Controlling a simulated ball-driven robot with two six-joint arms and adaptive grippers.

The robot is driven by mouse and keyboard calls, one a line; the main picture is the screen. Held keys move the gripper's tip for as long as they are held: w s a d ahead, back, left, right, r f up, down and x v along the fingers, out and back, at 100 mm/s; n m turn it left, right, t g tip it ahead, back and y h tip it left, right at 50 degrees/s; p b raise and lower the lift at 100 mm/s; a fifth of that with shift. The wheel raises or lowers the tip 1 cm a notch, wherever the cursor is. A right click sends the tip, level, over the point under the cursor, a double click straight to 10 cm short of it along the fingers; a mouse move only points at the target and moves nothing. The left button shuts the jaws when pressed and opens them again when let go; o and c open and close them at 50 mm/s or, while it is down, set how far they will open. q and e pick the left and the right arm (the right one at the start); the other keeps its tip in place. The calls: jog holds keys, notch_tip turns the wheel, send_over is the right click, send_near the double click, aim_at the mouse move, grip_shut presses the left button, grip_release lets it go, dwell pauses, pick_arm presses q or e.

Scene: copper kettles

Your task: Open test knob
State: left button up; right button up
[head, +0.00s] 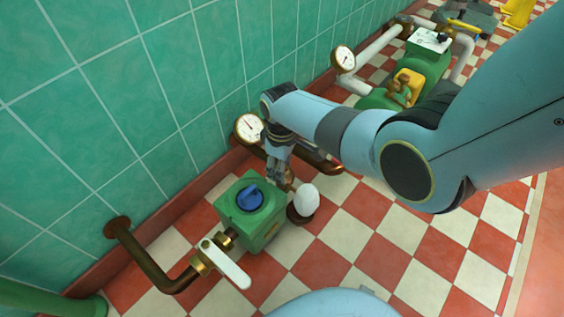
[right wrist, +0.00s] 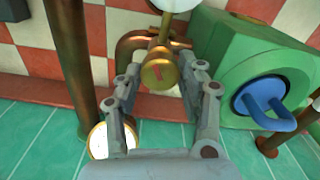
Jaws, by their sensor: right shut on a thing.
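A brass knob (right wrist: 158,74) with a red mark on its end is in the right wrist view, on a brass fitting below a white rounded part. My right gripper (right wrist: 161,80) has its fingers on both sides of this knob and is shut on it. In the head view my right gripper (head: 279,174) reaches down beside the green box (head: 263,227), and its fingers hide most of the knob. The green box carries a blue knob (head: 250,197) on top, which also shows in the right wrist view (right wrist: 270,103). My left gripper is not in view.
A white lever (head: 226,265) and brown pipe (head: 150,260) sit left of the box. A white rounded cup (head: 306,199) stands at its right. A round gauge (head: 249,128) is by the green tiled wall. The checkered floor (head: 385,240) at right is clear.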

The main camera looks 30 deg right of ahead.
jog(key=shift+r+n+p, duration=0.15)
jog(key=shift+n+p, duration=0.2)
jog(key=shift+n, duration=1.15)
jog(key=n+p, duration=0.1)
jog(key=n, duration=0.1)
jog(key=shift+n, duration=0.3)
jog(key=n, duration=0.4)
jog(key=shift+p, duration=0.35)
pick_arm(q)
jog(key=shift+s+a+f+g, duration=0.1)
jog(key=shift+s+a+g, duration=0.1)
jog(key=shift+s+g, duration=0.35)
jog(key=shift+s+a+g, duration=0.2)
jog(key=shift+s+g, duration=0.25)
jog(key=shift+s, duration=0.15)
pick_arm(e)
jog(key=shift+n, duration=1.3)
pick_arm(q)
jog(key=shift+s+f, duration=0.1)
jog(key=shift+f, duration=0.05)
pick_arm(e)
jog(key=o, duration=1.1)
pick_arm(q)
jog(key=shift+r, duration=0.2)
pick_arm(e)
jog(key=shift+o, duration=0.2)
